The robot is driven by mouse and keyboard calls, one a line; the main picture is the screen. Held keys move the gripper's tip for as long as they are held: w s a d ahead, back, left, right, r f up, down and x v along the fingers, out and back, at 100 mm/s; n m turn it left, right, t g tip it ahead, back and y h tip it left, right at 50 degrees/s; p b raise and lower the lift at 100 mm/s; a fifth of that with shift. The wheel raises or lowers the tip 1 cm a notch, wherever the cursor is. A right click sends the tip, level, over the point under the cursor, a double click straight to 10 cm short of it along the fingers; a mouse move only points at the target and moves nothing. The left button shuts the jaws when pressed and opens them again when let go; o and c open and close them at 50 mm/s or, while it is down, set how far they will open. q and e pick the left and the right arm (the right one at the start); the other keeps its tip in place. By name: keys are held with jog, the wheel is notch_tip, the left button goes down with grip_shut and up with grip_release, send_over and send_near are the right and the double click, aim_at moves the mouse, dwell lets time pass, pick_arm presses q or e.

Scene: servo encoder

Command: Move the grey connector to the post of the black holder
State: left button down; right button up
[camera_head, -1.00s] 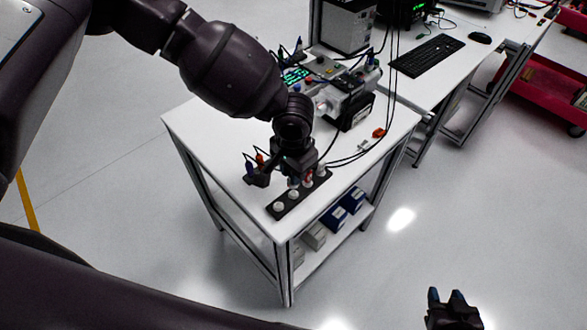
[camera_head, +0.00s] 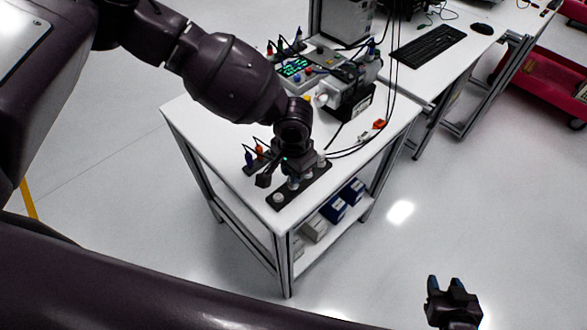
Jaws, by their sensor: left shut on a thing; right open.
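The black holder (camera_head: 272,201) is a dark strip with several pale round posts, lying near the front right edge of the white table. My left gripper (camera_head: 288,172) is directly above the middle of this strip, pointing down and hiding part of it. It is shut on what I take to be the grey connector, which the gripper and wrist almost fully hide. I cannot tell whether the connector touches a post. My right gripper (camera_head: 453,291) is open and empty, low at the right, over the floor and away from the table.
Small orange (camera_head: 379,125) and pale (camera_head: 364,137) pieces lie near the right edge. Black cables cross the table. Electronic devices (camera_head: 350,101) fill its back. Boxes (camera_head: 334,209) sit on the lower shelf.

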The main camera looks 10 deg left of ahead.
pick_arm(q)
jog(key=p, duration=0.3)
dwell(2.3)
jog(key=shift+f, duration=0.3)
dwell(0.5)
jog(key=c, duration=0.9)
grip_release()
